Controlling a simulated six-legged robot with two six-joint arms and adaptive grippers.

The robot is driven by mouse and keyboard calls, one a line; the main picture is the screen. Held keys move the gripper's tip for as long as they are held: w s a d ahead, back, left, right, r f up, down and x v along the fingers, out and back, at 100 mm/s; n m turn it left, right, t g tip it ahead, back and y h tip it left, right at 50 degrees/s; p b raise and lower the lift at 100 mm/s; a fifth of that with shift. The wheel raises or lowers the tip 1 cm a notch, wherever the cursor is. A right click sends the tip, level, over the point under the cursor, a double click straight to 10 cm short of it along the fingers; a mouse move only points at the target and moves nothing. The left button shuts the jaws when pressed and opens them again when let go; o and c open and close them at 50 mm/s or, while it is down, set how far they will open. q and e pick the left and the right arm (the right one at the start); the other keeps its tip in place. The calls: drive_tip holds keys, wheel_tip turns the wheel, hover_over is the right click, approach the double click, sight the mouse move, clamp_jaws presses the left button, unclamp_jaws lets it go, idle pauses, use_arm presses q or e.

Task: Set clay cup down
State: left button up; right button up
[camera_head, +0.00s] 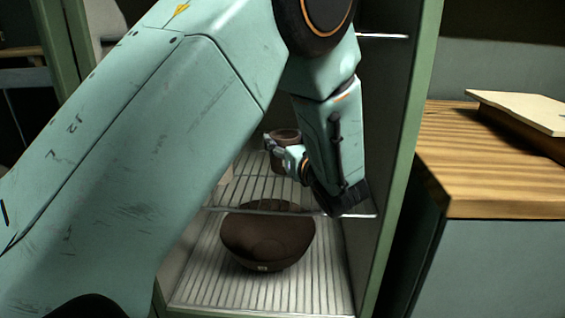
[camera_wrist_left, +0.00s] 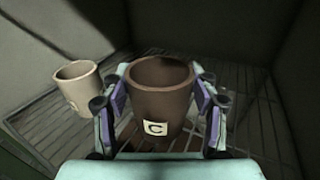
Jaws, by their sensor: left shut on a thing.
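The clay cup (camera_wrist_left: 160,108) is dark brown, with a white label marked C on its side. It stands upright between the two fingers of my left gripper (camera_wrist_left: 160,112), which is shut on it. In the head view the cup (camera_head: 286,150) shows inside the cabinet, above the ribbed shelf (camera_head: 250,188), with my left gripper (camera_head: 272,146) at its side. My left arm hides part of the cabinet. I cannot tell whether the cup's base touches the shelf. My right gripper is in neither view.
A pale cup (camera_wrist_left: 80,86) stands left of the clay cup in the wrist view. A brown bowl (camera_head: 268,240) rests on the lower shelf. The green cabinet frame (camera_head: 408,150) closes the right side. A wooden counter (camera_head: 490,165) with a pale board (camera_head: 520,108) stands right of it.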

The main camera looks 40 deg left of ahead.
use_arm(q)
drive_tip(key=f, duration=0.1)
drive_tip(key=f+b, duration=0.1)
drive_tip(key=shift+s+d+f, duration=0.1)
drive_tip(key=shift+d+f, duration=0.2)
drive_tip(key=shift+f, duration=0.1)
drive_tip(key=shift+a+f+b, duration=0.1)
drive_tip(key=shift+f+b, duration=0.2)
drive_tip(key=shift+b, duration=0.05)
drive_tip(key=shift+a+f, duration=0.1)
drive_tip(key=o, duration=1.3)
drive_tip(key=shift+o, duration=0.2)
